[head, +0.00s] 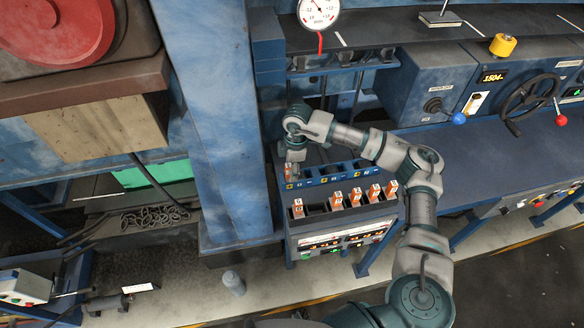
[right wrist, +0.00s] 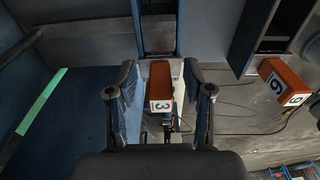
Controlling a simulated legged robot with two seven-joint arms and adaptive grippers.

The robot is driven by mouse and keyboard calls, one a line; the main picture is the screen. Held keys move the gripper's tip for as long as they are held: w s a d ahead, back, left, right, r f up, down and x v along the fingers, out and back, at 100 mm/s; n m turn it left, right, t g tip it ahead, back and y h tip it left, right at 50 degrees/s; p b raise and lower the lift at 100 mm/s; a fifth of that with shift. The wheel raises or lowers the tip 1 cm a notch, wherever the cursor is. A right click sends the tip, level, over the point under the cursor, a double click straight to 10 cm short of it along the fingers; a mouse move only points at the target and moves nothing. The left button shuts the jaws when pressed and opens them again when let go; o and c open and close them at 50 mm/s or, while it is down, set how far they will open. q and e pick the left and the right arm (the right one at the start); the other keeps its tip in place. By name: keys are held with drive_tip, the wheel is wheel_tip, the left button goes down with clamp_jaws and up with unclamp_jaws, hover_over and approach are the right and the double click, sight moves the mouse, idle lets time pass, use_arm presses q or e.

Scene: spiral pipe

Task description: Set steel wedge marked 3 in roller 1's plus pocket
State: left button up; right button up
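The orange wedge marked 3 (right wrist: 161,84) stands between the two fingers of my right gripper (right wrist: 161,72) in the right wrist view. A narrow gap seems to show on each side of it, so the fingers look open around it. In the head view my right gripper (head: 292,160) is low over the left end of the blue pocket row (head: 330,174), with an orange wedge (head: 291,172) under it. How deep the wedge sits there is hidden. My left gripper is not in view.
In front of the pocket row, a dark rack (head: 317,209) holds several orange wedges, with one empty slot near its left end. A wedge marked 9 or 6 (right wrist: 278,83) shows at right in the wrist view. A blue column (head: 215,110) rises left of the rack.

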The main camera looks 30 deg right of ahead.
wheel_tip(320, 180, up, 12)
drive_tip(key=d, duration=0.1)
idle(0.5)
drive_tip(key=shift+s+f, duration=0.15)
drive_tip(key=shift+f, duration=0.05)
idle(0.8)
